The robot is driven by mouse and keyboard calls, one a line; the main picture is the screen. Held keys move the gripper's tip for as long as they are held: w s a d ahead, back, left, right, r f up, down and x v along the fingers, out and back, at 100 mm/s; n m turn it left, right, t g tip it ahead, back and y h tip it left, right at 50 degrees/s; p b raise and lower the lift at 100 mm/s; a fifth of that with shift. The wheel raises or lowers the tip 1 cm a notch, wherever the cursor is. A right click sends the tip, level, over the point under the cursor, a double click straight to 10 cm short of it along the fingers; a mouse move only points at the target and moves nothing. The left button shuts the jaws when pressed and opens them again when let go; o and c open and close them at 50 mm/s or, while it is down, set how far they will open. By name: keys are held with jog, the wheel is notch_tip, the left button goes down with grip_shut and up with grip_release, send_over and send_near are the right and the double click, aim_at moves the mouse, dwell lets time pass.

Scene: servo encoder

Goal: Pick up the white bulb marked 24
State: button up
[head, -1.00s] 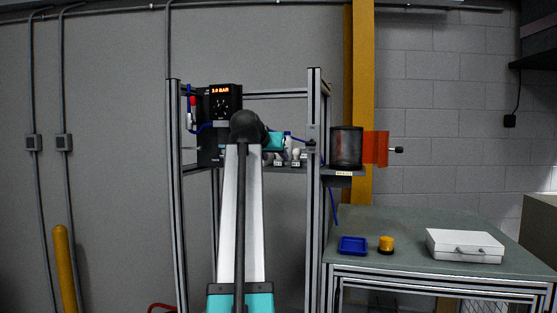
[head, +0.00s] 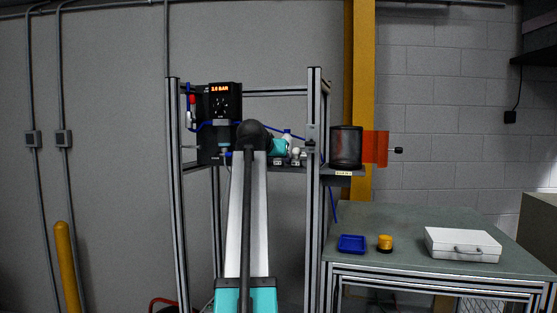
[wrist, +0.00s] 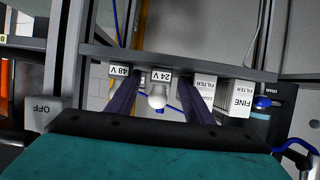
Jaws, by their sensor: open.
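The white bulb marked 24 (wrist: 157,95) shows in the wrist view, beside a "24 V" label (wrist: 162,76) on the grey shelf edge. My gripper (wrist: 158,88) is open, with one dark finger on each side of the bulb. I see a gap between the bulb and both fingers, and the bulb is not gripped. In the head view my teal gripper body (head: 278,146) is at the shelf, its fingers hidden. A white bulb (head: 296,152) shows just right of it; its label is too small to read there.
A "48 V" label (wrist: 124,71) is left of the bulb in the wrist view. Coarse (wrist: 204,88) and fine (wrist: 237,97) filter boxes are close on the right. A pressure display (head: 220,101) and a dark mesh cylinder (head: 346,147) flank the shelf in the head view.

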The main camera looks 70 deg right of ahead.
jog(key=c, duration=1.1)
jog(key=shift+r, duration=0.15)
jog(key=shift+c, duration=0.2)
jog(key=shift+r+b, duration=1.05)
jog(key=shift+r, duration=0.6)
jog(key=s+a+p, duration=0.3)
jog(key=a, duration=0.4)
jog(key=s+a+r+p, duration=0.1)
jog(key=s+a+p, duration=0.2)
jog(key=a, duration=0.4)
jog(key=shift+s+a+r+p, duration=0.25)
jog(key=shift+s+p, duration=0.1)
jog(key=shift+s, duration=0.15)
